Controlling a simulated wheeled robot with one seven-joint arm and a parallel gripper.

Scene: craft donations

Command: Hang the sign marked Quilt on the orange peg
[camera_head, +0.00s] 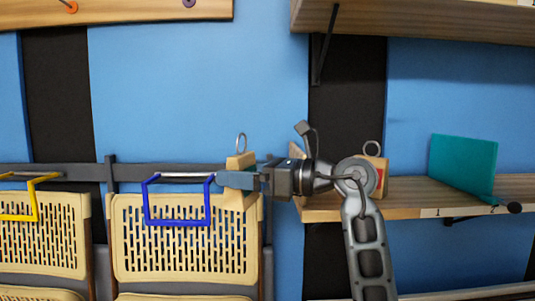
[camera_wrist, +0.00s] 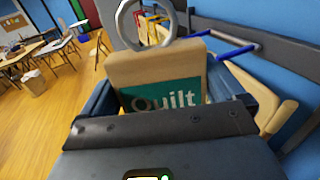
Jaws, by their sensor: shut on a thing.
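The wooden sign marked Quilt (camera_wrist: 178,68) is held in my gripper (camera_wrist: 168,108), which is shut on it. Its metal ring (camera_wrist: 143,22) stands up from the top edge, and the teal label faces the wrist camera. In the head view the sign (camera_head: 240,160) is at the tip of my gripper (camera_head: 241,179), in front of a chair back. The orange peg (camera_head: 71,7) is on the wooden board at the top left, cut by the frame edge. The sign is well below and right of it.
A purple peg (camera_head: 189,3) shares the wooden board (camera_head: 140,10). A blue frame handle (camera_head: 180,223) and a yellow one (camera_head: 36,200) project near the chairs (camera_head: 185,265). Another ringed sign (camera_head: 378,163) and a teal panel (camera_head: 462,165) stand on the right shelf. Blue wall below the board is clear.

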